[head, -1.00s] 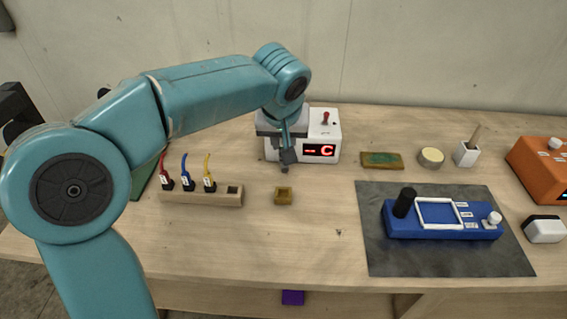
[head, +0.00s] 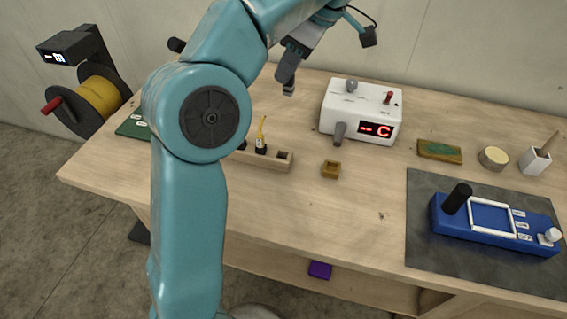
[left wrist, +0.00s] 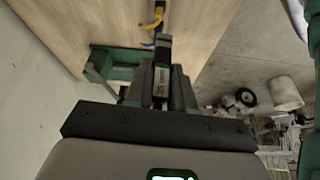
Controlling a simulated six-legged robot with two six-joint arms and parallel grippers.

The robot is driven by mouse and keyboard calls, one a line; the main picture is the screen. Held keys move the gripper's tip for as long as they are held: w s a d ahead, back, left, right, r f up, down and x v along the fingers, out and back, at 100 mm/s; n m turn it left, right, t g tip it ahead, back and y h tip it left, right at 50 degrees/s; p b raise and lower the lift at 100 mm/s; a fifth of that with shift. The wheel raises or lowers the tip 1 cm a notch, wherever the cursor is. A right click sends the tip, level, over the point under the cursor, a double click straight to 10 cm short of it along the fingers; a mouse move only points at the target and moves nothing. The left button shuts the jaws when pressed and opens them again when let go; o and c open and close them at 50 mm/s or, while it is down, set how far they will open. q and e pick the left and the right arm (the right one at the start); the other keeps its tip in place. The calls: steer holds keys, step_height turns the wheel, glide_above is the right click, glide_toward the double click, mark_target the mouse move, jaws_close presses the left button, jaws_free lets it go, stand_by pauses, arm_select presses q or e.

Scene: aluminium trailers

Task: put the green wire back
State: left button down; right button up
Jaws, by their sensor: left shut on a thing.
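My left gripper (head: 290,68) is raised above the back of the table, left of the white box. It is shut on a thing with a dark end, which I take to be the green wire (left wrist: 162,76). A pale label and a little green show on it between the fingers in the left wrist view. The wooden holder (head: 272,165) stands on the table below, with an empty square slot at its right end. The yellow wire (head: 262,130) stands upright in it. My arm hides the holder's left part in the head view. The left wrist view shows a blue wire (left wrist: 147,44).
A white box (head: 350,110) with a red display stands to the right. A blue device (head: 495,225) lies on a dark mat (head: 425,200). A yellow spool (head: 97,97) stands beyond the left edge.

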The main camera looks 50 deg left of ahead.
arm_select(q)
step_height(320, 180, down, 3)
steer(key=a+n+b, duration=0.1)
steer(key=a, duration=0.1)
steer(key=b, duration=0.4)
glide_above(276, 154)
steer(key=d, duration=0.1)
step_height(276, 154, down, 14)
steer(key=f, duration=0.3)
steer(key=w+f, duration=0.1)
steer(key=f, duration=0.1)
steer(key=shift+d+f+b, duration=0.15)
steer(key=shift+f+b, duration=0.05)
steer(key=shift+b, duration=0.1)
steer(key=shift+s, duration=0.1)
